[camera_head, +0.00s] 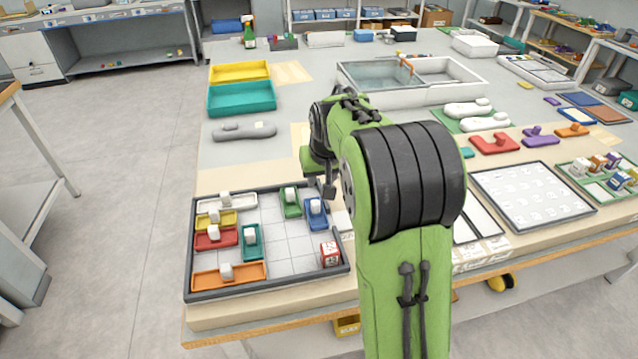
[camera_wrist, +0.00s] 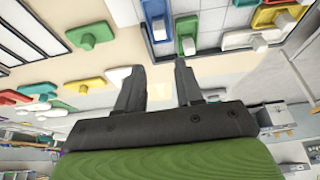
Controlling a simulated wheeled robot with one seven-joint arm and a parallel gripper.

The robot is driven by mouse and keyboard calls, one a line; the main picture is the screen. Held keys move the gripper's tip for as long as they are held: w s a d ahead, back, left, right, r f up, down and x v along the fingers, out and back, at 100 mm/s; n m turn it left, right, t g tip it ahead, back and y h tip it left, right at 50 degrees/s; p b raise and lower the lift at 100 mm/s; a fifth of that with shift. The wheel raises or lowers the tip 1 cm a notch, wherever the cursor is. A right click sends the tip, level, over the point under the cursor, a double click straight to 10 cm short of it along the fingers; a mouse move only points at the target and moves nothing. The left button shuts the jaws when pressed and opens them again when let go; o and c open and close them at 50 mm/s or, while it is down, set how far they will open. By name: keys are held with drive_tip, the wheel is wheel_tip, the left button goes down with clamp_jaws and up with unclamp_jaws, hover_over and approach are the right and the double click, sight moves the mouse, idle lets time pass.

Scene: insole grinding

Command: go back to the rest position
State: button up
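My gripper shows in the wrist view (camera_wrist: 157,76) with its two dark fingers apart and only a gap between them. In the head view my green arm reaches forward over the table, and the gripper end (camera_head: 328,188) hangs at the far edge of the grey tray (camera_head: 188,255), largely hidden by the arm. Whether it touches anything below cannot be told from the head view. In the wrist view the gripper is near the tray's edge, with a blue piece (camera_wrist: 155,18) and a green piece (camera_wrist: 186,28) close by.
The tray holds several coloured pieces with white knobs and a red-and-white cube (camera_head: 330,254). A yellow bin (camera_head: 240,71), a teal bin (camera_head: 241,99) and a grey insole-like piece (camera_head: 244,132) lie beyond it. A white basin (camera_head: 480,75) stands behind my arm.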

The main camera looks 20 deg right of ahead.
drive_tip(key=shift+s+r, duration=0.1)
drive_tip(key=shift+r, duration=0.1)
idle(0.3)
drive_tip(key=s+a+r+n, duration=0.1)
drive_tip(key=s+a+r, duration=0.3)
drive_tip(key=s, duration=0.6)
drive_tip(key=s+a+r, duration=0.3)
drive_tip(key=s+a, duration=0.1)
drive_tip(key=s, duration=0.5)
drive_tip(key=s+a+f+n+t, duration=0.1)
drive_tip(key=s+f, duration=0.1)
drive_tip(key=s, duration=0.7)
drive_tip(key=shift+s+a+f+y, duration=0.15)
drive_tip(key=shift+s+a+y, duration=0.15)
drive_tip(key=shift+s+y, duration=0.1)
drive_tip(key=shift+w, duration=0.1)
